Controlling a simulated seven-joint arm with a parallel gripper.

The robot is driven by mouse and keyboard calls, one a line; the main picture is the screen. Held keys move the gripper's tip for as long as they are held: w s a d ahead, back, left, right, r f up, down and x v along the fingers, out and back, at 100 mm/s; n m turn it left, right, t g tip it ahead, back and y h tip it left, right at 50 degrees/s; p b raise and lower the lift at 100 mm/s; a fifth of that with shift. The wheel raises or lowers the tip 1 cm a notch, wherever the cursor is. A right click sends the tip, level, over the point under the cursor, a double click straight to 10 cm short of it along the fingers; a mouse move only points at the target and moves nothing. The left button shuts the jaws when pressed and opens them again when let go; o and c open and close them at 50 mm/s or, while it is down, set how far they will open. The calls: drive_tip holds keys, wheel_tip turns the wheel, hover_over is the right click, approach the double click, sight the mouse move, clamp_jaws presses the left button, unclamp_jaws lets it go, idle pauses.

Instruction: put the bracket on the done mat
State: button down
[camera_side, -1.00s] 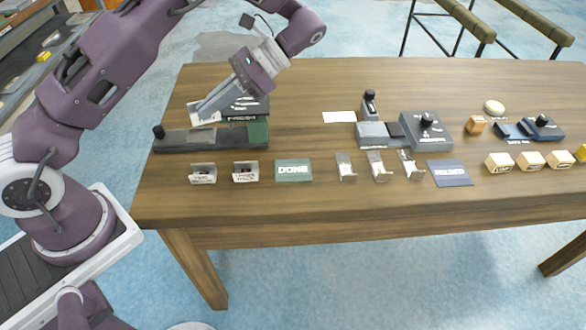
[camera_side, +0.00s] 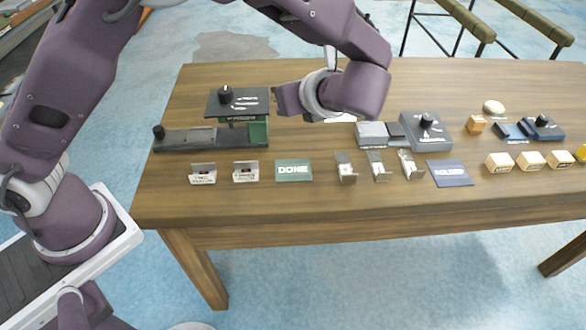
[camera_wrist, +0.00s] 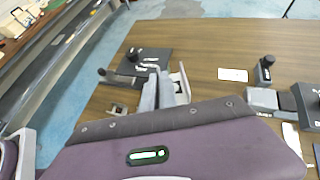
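The green done mat (camera_side: 294,170) lies near the table's front edge, with bare cloth around its white lettering. Two more brackets or labelled holders (camera_side: 202,174) and (camera_side: 245,172) stand left of the mat.
A dark press fixture (camera_side: 190,141) with a black knobbed panel (camera_side: 237,100) stands at the left. Metal hooks (camera_side: 345,168) stand right of the mat, beside a blue mat (camera_side: 449,173). A grey knobbed device (camera_side: 426,130) stands behind them. Wooden blocks (camera_side: 498,162) are at the right.

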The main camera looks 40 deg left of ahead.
sight(289, 175)
wheel_tip(289, 175, down, 20)
drive_tip(key=shift+r, duration=0.1)
drive_tip(key=c, duration=1.6)
unclamp_jaws()
drive_tip(key=shift+c, duration=0.2)
